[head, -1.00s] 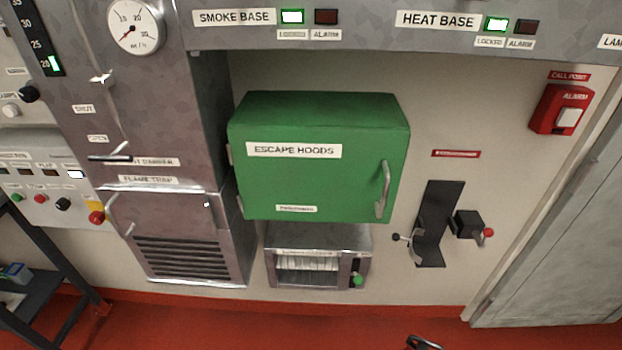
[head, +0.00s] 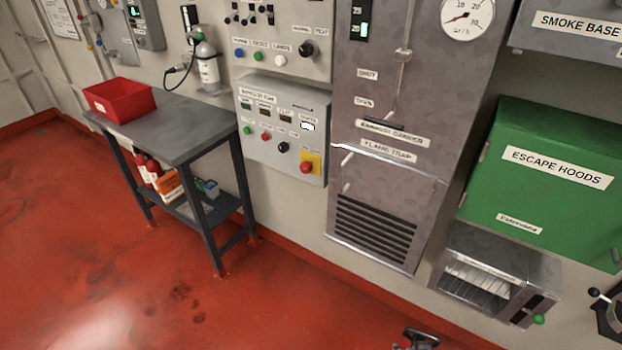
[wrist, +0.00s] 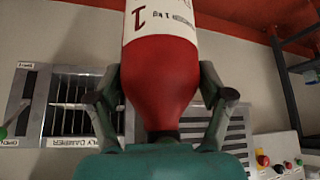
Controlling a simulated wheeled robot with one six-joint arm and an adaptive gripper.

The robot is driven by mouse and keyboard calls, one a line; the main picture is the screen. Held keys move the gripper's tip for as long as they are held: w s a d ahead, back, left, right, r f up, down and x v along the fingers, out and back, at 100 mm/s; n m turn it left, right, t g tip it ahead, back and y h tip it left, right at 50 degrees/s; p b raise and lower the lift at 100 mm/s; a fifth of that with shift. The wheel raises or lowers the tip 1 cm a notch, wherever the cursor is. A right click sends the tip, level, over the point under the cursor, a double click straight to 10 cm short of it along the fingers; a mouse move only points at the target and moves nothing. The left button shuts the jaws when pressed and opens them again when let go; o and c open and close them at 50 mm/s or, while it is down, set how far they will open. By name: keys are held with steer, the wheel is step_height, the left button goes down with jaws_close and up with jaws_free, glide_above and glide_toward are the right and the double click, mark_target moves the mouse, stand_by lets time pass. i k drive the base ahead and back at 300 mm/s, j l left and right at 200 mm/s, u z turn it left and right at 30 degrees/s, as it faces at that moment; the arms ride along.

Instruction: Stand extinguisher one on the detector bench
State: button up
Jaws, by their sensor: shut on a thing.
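Extinguisher one (wrist: 160,68), a red bottle with a white label band marked 1, is held in my gripper (wrist: 162,85) in the wrist view. The fingers are closed on both sides near its tapered neck. The wrist picture appears upside down, with the red floor at the top; the bottle's far end is cut off. A grey bench (head: 180,143) with dark legs stands at the left in the head view; I read no name on it. A small dark part (head: 420,338) shows at the bottom edge of the head view; I cannot tell what it is.
A red bin (head: 120,100) sits on the bench's left end; the rest of its top is clear. Red bottles and small boxes are on its lower shelf (head: 225,207). Wall cabinets, including a green escape hoods box (head: 560,200), stand right. Open red floor lies in front.

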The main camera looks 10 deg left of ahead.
mark_target(167, 133)
steer(key=u, duration=1.1)
steer(key=i+u, duration=0.3)
steer(key=i+l+u, duration=0.15)
steer(key=u, duration=0.15)
steer(key=i, duration=0.05)
